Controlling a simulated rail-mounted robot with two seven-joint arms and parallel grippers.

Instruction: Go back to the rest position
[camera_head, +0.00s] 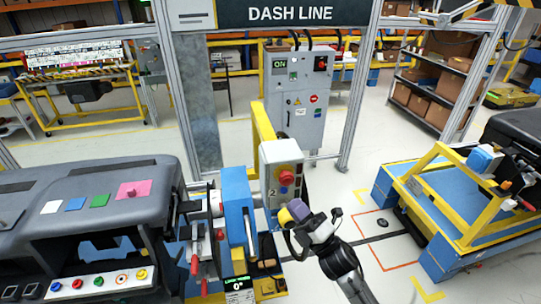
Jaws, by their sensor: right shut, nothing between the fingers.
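My right arm comes in from the bottom, right of the middle. Its dark gripper (288,226) is shut with nothing between its fingers. It is beside a purple and yellow round part (293,212) in front of the grey control box (284,166); I cannot tell whether they touch. My left gripper is not in view. The dark dashboard module (85,180) is at the left, with white, blue, green and pink squares on top and a row of coloured buttons (98,282) on its front.
A blue fixture (236,205) with red-handled clamps (195,258) stands between the dashboard and my right gripper. A small display (238,284) reads 0°. A yellow and blue cart (455,205) is at the right. A grey cabinet (300,95) stands behind.

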